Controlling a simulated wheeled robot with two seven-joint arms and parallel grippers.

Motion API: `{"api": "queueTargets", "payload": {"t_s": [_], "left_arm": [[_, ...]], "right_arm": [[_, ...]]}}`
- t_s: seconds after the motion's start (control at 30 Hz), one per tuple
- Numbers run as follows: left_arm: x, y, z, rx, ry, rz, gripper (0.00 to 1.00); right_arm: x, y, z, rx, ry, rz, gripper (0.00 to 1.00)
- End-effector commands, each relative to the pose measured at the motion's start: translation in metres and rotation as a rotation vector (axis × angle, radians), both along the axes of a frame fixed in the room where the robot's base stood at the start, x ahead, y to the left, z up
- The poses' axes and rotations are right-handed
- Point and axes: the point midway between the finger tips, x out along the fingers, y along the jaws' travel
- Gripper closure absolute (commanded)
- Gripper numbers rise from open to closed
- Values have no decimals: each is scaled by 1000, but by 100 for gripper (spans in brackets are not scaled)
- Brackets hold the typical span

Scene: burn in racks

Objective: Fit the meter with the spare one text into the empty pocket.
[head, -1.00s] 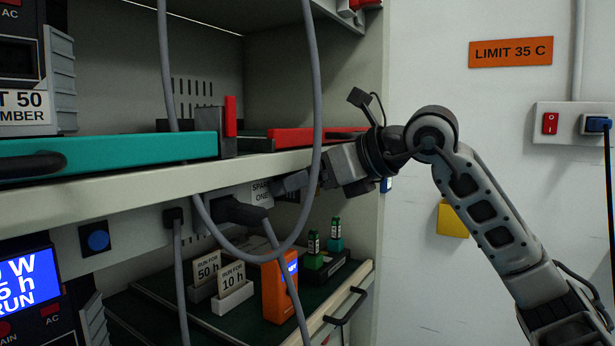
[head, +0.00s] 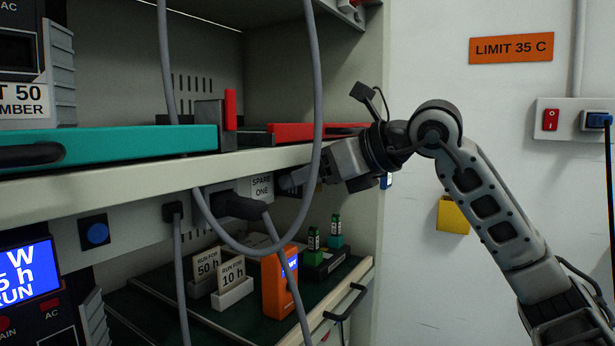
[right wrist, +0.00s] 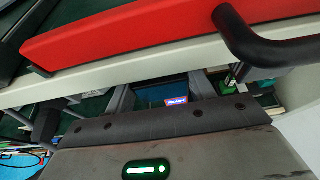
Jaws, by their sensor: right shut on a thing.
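My right gripper (head: 288,182) is at the lower shelf's front rail, just right of a white label (head: 262,187) reading SPARE ONE. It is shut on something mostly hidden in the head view. In the right wrist view, a blue piece with a small lit display (right wrist: 177,101) shows between the fingers (right wrist: 163,94); it looks like the meter, but its text cannot be read. An orange device (head: 274,284) with a blue display stands on the dark tray below. I cannot make out the empty pocket. My left gripper is not in view.
A grey cable (head: 318,120) loops in front of the shelf near the gripper. A red-fronted tray (head: 300,134) lies just above. Card holders (head: 232,292) and green pieces (head: 313,258) stand on the lower tray (head: 245,318), which has a black handle (head: 347,304).

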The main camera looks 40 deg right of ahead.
Motion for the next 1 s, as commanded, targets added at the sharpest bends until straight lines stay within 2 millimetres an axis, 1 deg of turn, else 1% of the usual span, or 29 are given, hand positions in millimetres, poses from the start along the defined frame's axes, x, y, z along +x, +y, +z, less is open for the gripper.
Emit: {"api": "queueTargets", "payload": {"t_s": [0.73,1.0], "left_arm": [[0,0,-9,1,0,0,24],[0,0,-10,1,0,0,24]], "right_arm": [[-9,-3,0,0,-1,-1,82],[-10,-3,1,0,-1,0,82]]}}
